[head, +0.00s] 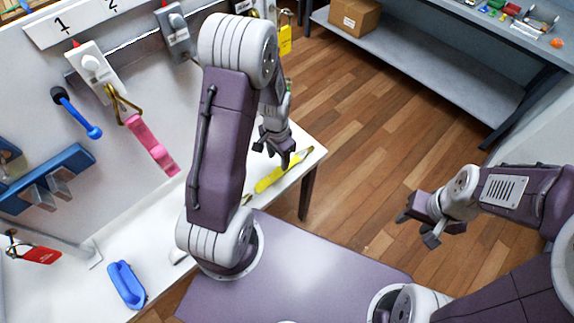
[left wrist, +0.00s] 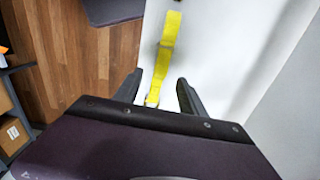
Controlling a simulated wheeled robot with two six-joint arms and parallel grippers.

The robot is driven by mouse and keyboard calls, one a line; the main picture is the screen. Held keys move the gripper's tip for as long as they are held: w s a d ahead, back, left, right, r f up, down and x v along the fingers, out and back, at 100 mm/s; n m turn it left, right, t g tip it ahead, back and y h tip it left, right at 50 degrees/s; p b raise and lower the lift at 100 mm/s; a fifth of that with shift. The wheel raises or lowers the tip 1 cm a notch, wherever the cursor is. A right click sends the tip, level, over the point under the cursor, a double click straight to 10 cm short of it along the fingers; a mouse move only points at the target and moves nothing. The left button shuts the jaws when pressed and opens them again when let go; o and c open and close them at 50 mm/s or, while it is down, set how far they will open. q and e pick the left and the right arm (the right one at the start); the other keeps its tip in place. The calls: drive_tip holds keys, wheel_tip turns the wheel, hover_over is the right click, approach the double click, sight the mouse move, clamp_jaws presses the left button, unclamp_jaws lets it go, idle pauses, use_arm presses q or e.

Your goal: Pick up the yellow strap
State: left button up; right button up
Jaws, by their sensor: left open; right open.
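The yellow strap (head: 272,181) lies on the white tabletop near its right end in the head view. In the left wrist view the yellow strap (left wrist: 168,36) runs away from me, with a metal ring at its near end. My left gripper (head: 277,153) is above the strap in the head view, partly over its middle. In the left wrist view my left gripper (left wrist: 158,88) is open and the strap's near part shows between its fingers, not gripped. My right gripper (head: 427,222) is open and empty, over the floor.
A pink strap (head: 151,146) hangs from wall hook 1, and a yellow tag (head: 285,40) hangs farther back. A blue object (head: 126,284) lies on the table's left part. A grey shelf unit (head: 430,68) with a cardboard box (head: 355,16) stands beyond the wood floor.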

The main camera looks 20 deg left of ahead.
sight(277, 172)
use_arm(q)
drive_tip(key=shift+s+a+f, duration=0.3)
drive_tip(key=shift+s+f, duration=0.25)
drive_tip(key=shift+f, duration=0.05)
drive_tip(key=shift+w+d+f, duration=0.15)
drive_tip(key=shift+w+f, duration=0.1)
drive_tip(key=shift+f, duration=0.4)
drive_tip(key=shift+w+d+f, duration=0.15)
drive_tip(key=shift+w+f, duration=0.05)
drive_tip(key=shift+f, duration=0.4)
drive_tip(key=shift+w+f, duration=0.15)
drive_tip(key=shift+w, duration=0.05)
drive_tip(key=f, duration=0.3)
drive_tip(key=s+f, duration=0.1)
drive_tip(key=shift+a+f+p, duration=0.25)
drive_tip(key=shift+p, duration=0.1)
drive_tip(key=shift+w+f, duration=0.25)
drive_tip(key=shift+f, duration=0.1)
drive_tip(key=shift+s+r, duration=0.1)
clamp_jaws()
